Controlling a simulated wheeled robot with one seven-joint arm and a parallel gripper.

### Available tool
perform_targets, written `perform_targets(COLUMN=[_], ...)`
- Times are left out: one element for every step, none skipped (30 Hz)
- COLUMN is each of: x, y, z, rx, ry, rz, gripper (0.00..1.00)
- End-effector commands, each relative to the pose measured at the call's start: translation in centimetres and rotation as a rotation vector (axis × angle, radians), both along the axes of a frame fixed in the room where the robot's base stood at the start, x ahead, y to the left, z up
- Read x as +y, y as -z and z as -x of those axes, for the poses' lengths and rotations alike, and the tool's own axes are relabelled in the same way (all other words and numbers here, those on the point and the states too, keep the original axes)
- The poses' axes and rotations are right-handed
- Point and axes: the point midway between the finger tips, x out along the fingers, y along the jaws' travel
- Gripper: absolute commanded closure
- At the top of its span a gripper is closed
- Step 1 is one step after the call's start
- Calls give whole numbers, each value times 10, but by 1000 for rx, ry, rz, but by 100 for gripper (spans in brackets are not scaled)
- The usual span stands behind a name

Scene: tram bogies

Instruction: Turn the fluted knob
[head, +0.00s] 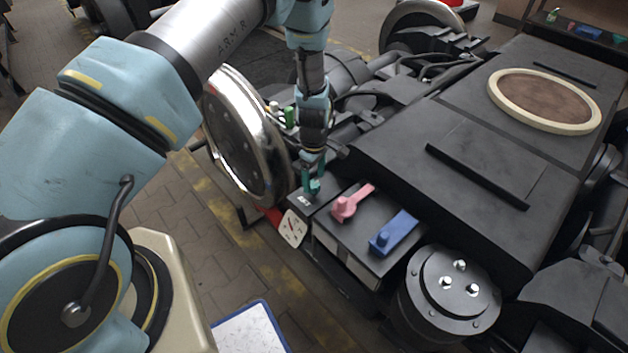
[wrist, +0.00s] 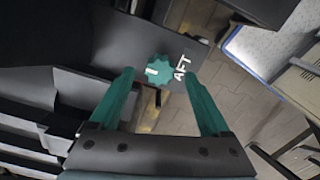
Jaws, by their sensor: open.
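The fluted knob (wrist: 158,71) is a small teal, star-edged knob with a white mark on its left side, on a dark panel beside white "AFT" lettering (wrist: 181,66). My gripper (wrist: 160,76) is open, with its two teal fingers spread on either side of the knob in the wrist view. A gap shows between the knob and each finger; I cannot tell how far the tips are from the panel. In the head view my gripper (head: 312,182) points down over the left end of the dark box, where it mostly hides the knob.
A pink lever handle (head: 350,203) and a blue handle (head: 394,233) sit to the right on the same box. A large steel wheel (head: 240,135) stands close to the left of my gripper. A round bolted cover (head: 447,292) lies in front. Paved floor is open at left.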

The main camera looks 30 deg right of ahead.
Motion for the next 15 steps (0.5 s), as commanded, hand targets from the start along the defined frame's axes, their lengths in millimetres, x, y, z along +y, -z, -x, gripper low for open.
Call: perform_targets(x=[0, 0, 0, 0, 0, 0, 0, 0, 0, 0, 0, 0, 0, 0, 0], y=[6, 10, 13, 15, 17, 19, 20, 21, 22, 22, 22, 22, 22, 22, 22], z=[0, 0, 0, 0, 0, 0, 0, 0, 0, 0, 0, 0, 0, 0, 0], rx=[0, 0, 0, 1, 1, 1, 1, 1, 1, 1, 0, 0, 0, 0, 0], ry=[0, 0, 0, 0, 0, 1, 1, 1, 1, 1, 1, 1, 1, 1, 1], rz=[-1, -1, 0, 0, 0, 0, 0, 0, 0, 0, 0, 1, 1, 1, 1], gripper=[19, 19, 19, 19, 19, 19, 19, 19, 19, 19, 19, 19, 19, 19, 19])
